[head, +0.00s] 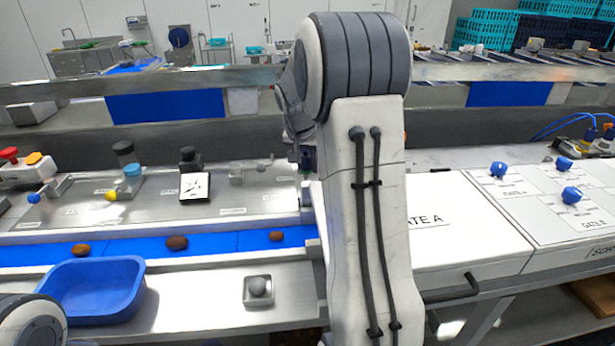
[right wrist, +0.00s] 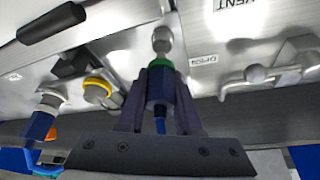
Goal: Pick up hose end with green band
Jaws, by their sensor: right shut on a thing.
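In the right wrist view, the hose end with the green band (right wrist: 161,88) is a dark blue fitting between the two fingers of my right gripper (right wrist: 160,95). The fingers are shut on it from both sides. The green band shows at its far end, and blue hose runs back toward the wrist. A silver rounded fitting lies just beyond the band; I cannot tell whether they are joined. In the head view, my right gripper (head: 306,158) is mostly hidden behind my right arm. My left gripper is out of view.
In the wrist view, a yellow-ringed port (right wrist: 97,90), another blue hose on a fitting (right wrist: 45,112) and a grey valve handle (right wrist: 258,75) sit nearby. In the head view, a blue tray (head: 95,312) stands before the blue belt (head: 210,244) carrying dates.

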